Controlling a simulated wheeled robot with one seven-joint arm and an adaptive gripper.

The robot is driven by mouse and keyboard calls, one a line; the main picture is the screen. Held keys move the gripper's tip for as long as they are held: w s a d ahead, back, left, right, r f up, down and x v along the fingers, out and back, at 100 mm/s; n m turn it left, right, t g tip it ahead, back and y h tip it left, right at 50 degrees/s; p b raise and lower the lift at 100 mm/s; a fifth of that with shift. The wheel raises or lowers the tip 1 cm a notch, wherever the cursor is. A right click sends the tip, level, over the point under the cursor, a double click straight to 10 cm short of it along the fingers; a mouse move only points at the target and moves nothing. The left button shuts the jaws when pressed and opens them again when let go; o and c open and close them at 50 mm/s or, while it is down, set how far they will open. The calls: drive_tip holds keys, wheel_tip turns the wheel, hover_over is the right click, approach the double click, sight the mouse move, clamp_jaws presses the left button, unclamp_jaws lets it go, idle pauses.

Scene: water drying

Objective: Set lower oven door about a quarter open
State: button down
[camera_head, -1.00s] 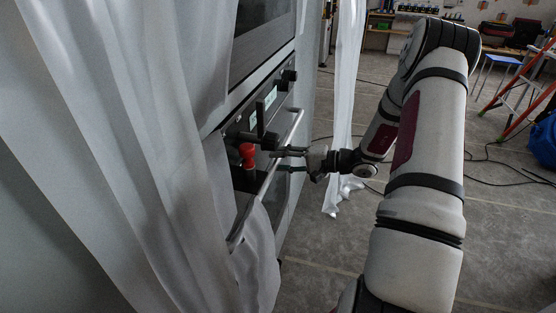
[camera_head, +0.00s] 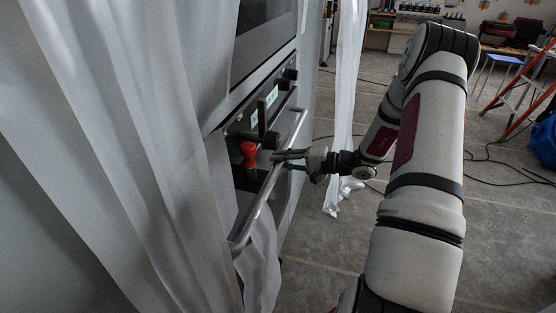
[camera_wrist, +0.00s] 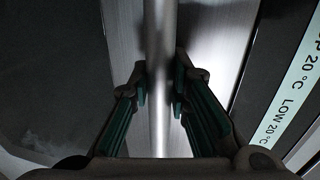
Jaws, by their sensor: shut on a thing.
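The lower oven door (camera_head: 283,203) is a metal and dark front, partly behind a pale curtain. Its long silver bar handle (camera_head: 263,195) runs across the door front, slanting in the head view. My gripper (camera_head: 283,160) is at the handle's upper half, coming from the right. In the wrist view the handle (camera_wrist: 158,70) runs upright between the two dark, green-lined fingers of my gripper (camera_wrist: 160,88), one on each side. My gripper is shut on the handle. The door looks shut or barely open; the curtain hides its near edge, so the exact gap cannot be told.
Grey floor (camera_head: 330,265) to the right is mostly clear, with cables and an orange ladder (camera_head: 520,85) beyond.

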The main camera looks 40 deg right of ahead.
drive_tip(key=s+d+f+b, duration=0.1)
drive_tip(key=s+d+f, duration=0.2)
drive_tip(key=s+d, duration=0.3)
drive_tip(key=s+d+f+t+b, duration=0.1)
drive_tip(key=s+d+f, duration=0.3)
drive_tip(key=s, duration=0.5)
drive_tip(key=shift+s+d+y+b, duration=0.15)
drive_tip(key=shift+d+y+b, duration=0.3)
drive_tip(key=shift+d, duration=0.5)
drive_tip(key=c, duration=1.5)
unclamp_jaws()
drive_tip(key=shift+r, duration=0.1)
drive_tip(key=shift+v, duration=5.9)
